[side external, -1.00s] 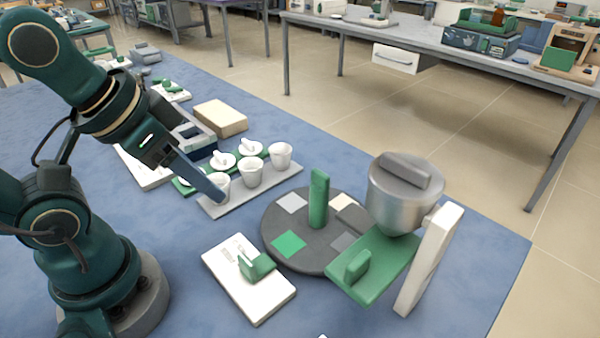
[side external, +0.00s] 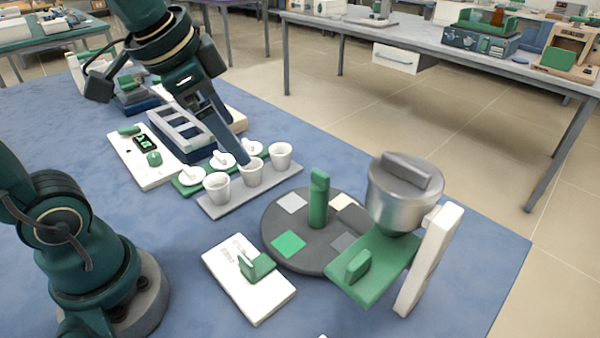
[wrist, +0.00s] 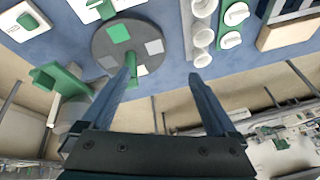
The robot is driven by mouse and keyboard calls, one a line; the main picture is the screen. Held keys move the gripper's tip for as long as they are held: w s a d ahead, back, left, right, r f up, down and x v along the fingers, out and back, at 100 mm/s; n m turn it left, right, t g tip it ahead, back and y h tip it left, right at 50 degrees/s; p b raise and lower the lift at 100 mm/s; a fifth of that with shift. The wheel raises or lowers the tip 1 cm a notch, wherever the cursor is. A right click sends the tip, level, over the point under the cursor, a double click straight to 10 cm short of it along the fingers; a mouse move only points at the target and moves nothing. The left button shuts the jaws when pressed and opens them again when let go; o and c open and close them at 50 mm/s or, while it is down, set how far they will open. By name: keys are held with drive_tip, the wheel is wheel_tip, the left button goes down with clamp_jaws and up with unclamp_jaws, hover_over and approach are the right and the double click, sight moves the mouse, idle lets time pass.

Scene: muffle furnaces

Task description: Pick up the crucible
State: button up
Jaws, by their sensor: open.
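Three white crucibles stand upright in a row on a grey tray (side external: 228,207): a near one (side external: 217,188), a middle one (side external: 252,175) and a far one (side external: 280,156). They also show at the top of the wrist view (wrist: 203,38). My gripper (side external: 243,160) reaches down over the row; its tip overlaps the middle crucible's rim in the side view, and I cannot tell whether they touch. In the wrist view my gripper (wrist: 163,70) has its fingers wide apart with nothing between them; the right fingertip is close to the lowest crucible in that picture.
White lids (side external: 223,160) lie on a green tray behind the crucibles. A dark turntable (side external: 285,253) with a green post (side external: 318,200) is to the right, beside a metal pot (side external: 400,195) on a stand. A white device (side external: 248,280) lies in front.

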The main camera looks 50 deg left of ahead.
drive_tip(key=w+a+f+m+g, duration=0.1)
drive_tip(key=w+a+f+g, duration=0.1)
drive_tip(key=w+a, duration=0.3)
drive_tip(key=g, duration=0.3)
hover_over(251, 165)
drive_tip(key=d, duration=0.2)
drive_tip(key=shift+n, duration=0.3)
drive_tip(key=f, duration=0.6)
drive_tip(key=s+f, duration=0.1)
drive_tip(key=f, duration=0.3)
drive_tip(key=shift+a, duration=0.15)
drive_tip(key=shift+f, duration=2.6)
drive_tip(key=c, duration=1.4)
